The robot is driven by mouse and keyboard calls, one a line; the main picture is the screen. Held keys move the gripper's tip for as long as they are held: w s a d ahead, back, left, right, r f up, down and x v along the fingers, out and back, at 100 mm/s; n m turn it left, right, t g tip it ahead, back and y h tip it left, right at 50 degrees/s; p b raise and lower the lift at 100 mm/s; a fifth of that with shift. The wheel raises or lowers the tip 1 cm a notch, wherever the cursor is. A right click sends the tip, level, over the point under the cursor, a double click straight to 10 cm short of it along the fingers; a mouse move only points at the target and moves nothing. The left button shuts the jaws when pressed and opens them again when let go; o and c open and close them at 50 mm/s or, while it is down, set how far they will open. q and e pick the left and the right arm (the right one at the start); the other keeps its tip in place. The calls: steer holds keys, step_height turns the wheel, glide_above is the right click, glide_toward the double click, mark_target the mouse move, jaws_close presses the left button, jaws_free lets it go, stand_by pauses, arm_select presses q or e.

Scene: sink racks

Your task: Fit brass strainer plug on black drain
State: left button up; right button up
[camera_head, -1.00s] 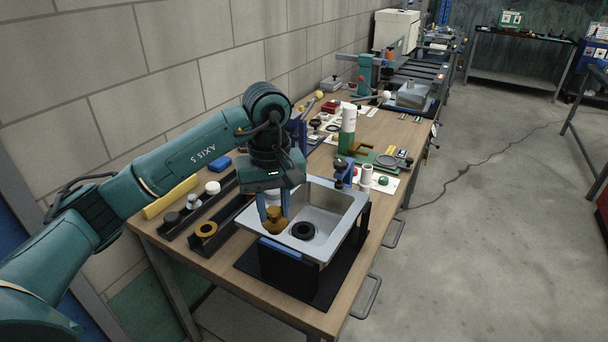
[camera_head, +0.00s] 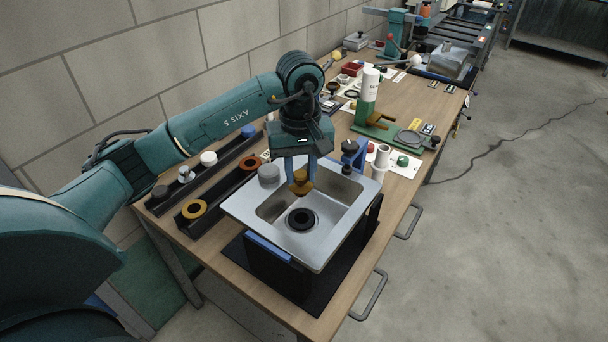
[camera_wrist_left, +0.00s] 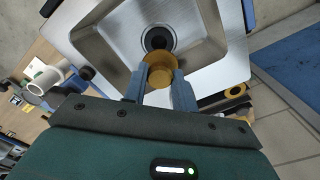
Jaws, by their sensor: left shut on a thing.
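My left gripper (camera_head: 301,181) is shut on the brass strainer plug (camera_head: 302,183) and holds it above the sink basin. In the left wrist view the brass plug (camera_wrist_left: 160,70) sits between the two blue fingers (camera_wrist_left: 158,88). The black drain (camera_head: 301,219) is a dark ring in the floor of the steel sink (camera_head: 258,234). In the head view the plug hangs above and just behind the drain, apart from it. In the left wrist view the drain (camera_wrist_left: 157,40) shows just beyond the plug, which overlaps its lower edge. My right gripper is out of view.
Two dark racks on the left hold an orange ring (camera_head: 194,209), another brass-coloured ring (camera_head: 249,162) and a white cap (camera_head: 209,158). A grey cylinder (camera_head: 269,175) stands by the sink's rear left rim. A blue clamp (camera_head: 352,153) and white cylinder (camera_head: 382,155) stand behind the sink.

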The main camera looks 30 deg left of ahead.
mark_target(302, 190)
arm_select(q)
steer(key=shift+f, duration=0.75)
steer(key=shift+w+f, duration=0.15)
steer(key=shift+f, duration=0.35)
steer(key=shift+f+b, duration=0.65)
steer(key=shift+f, duration=0.15)
steer(key=shift+f+b, duration=0.3)
steer(key=shift+f, duration=0.8)
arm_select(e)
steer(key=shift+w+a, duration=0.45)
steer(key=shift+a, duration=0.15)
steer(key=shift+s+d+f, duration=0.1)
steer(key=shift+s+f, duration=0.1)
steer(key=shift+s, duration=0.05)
arm_select(q)
steer(key=shift+b, duration=0.3)
steer(key=shift+f, duration=0.2)
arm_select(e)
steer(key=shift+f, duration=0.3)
